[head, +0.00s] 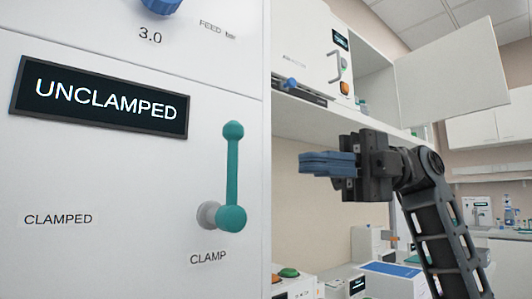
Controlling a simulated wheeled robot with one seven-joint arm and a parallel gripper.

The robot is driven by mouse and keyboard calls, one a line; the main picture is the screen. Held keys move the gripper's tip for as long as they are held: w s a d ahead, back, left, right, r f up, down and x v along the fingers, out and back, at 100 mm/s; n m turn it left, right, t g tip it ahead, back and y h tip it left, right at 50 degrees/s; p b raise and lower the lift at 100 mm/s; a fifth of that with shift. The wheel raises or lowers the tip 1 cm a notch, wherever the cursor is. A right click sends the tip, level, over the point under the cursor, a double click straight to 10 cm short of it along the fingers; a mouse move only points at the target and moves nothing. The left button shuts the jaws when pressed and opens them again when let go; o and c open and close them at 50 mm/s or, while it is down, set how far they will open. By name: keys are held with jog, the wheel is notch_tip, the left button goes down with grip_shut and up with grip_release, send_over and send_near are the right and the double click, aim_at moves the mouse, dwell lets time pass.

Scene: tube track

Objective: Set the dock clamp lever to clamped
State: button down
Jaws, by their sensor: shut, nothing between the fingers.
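The dock clamp lever (232,170) is a teal handle on a white panel. It stands upright from its teal and grey pivot (228,217), with its round knob at the top. The display (105,98) above left reads UNCLAMPED. A printed CLAMPED label (58,219) is at the lower left of the panel, and a CLAMP label (208,258) is below the pivot. My gripper (308,163) is to the right of the lever, apart from it, with its blue fingers shut, empty and pointing left.
A blue knob (161,5) marked 3.0 is at the top of the panel. The panel's right edge (267,150) lies between lever and gripper. Behind are a shelf unit with an open white door (452,70) and a counter with several devices, including a blue-topped box (393,272).

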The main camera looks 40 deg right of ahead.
aim_at(232, 136)
jog(key=a, duration=0.3)
jog(key=w+a+p, duration=0.1)
jog(key=a, duration=0.3)
jog(key=shift+w+a, duration=0.2)
jog(key=shift+a, duration=0.05)
jog(key=shift+a+r, duration=0.1)
jog(key=shift+a+r+h+b, duration=0.2)
jog(key=shift+a+h+b, duration=0.25)
jog(key=shift+a+h, duration=0.45)
jog(key=shift+a+r+h+b, duration=0.2)
jog(key=shift+a+h+b, duration=0.35)
jog(key=shift+a, duration=0.7)
jog(key=shift+r, duration=0.1)
